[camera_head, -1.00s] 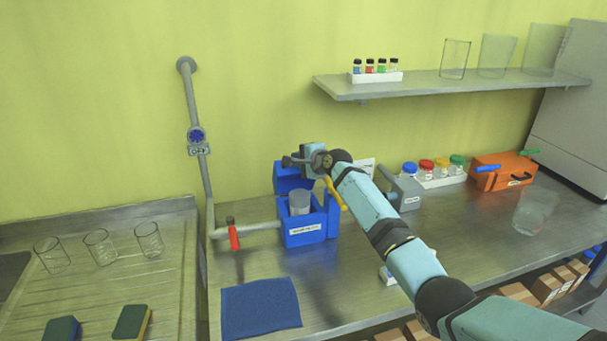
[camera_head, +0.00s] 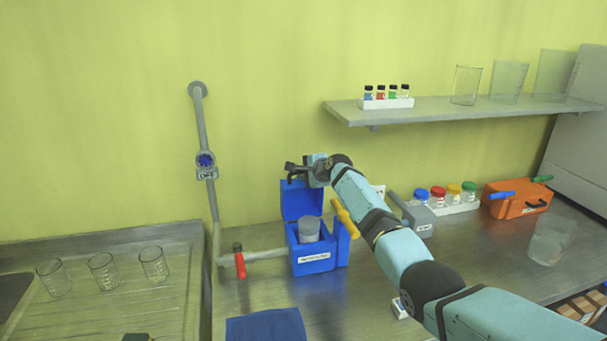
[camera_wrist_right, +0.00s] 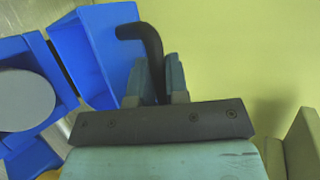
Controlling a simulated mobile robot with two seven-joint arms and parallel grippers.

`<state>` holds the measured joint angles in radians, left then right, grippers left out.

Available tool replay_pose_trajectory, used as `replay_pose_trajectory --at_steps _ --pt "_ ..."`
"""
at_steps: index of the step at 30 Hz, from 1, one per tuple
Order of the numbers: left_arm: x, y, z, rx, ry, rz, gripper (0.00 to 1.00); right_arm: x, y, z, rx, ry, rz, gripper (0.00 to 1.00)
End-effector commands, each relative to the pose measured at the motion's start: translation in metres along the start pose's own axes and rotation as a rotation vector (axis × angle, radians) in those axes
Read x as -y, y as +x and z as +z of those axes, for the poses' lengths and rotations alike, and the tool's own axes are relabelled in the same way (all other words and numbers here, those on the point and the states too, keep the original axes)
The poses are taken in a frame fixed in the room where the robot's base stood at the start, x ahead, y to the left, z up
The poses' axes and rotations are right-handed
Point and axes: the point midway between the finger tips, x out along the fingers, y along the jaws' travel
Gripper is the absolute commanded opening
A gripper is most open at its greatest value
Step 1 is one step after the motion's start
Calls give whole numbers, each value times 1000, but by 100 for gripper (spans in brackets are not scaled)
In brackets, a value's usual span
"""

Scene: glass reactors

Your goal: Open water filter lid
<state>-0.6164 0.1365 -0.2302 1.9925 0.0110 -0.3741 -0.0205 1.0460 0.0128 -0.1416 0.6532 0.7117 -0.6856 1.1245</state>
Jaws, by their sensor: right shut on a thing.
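The water filter is a blue box (camera_head: 312,263) with a white label on its front, on the steel counter. Its blue lid (camera_head: 301,200) stands raised at the back of the box, and a grey round cartridge (camera_head: 309,230) shows in the open top. In the right wrist view the lid (camera_wrist_right: 108,45) and the grey cartridge (camera_wrist_right: 25,100) are at the left. My right gripper (camera_head: 302,172) is above the raised lid. In the wrist view its fingers (camera_wrist_right: 160,80) are shut on the black hooked handle (camera_wrist_right: 150,42) beside the lid. My left gripper is not in view.
A yellow handle (camera_head: 345,218) sticks out right of the box. A pipe with a red handle (camera_head: 239,262) joins its left side. A blue cloth (camera_head: 265,326) lies in front. A grey box (camera_head: 415,218) and orange case (camera_head: 517,200) stand right; glass beakers (camera_head: 103,271) stand left.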

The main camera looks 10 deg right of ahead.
Motion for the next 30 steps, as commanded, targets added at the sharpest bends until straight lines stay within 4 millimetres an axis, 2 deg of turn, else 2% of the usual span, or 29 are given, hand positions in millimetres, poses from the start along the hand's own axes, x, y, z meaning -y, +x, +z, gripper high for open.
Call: replay_pose_trajectory --at_steps 6,7,8,20,26,30 --pt "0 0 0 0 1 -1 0 -2 0 0 -1 -4 4 0" --pt "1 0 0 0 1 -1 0 -2 0 0 -1 -4 4 22" --pt "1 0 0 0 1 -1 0 -2 0 0 -1 -4 4 25" --pt "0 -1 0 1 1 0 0 -1 -6 -1 0 -1 1 25" --pt "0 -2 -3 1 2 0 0 -2 -29 -1 -2 -2 1 25" --pt "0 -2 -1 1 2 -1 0 -2 -54 -1 -2 -3 0 25"
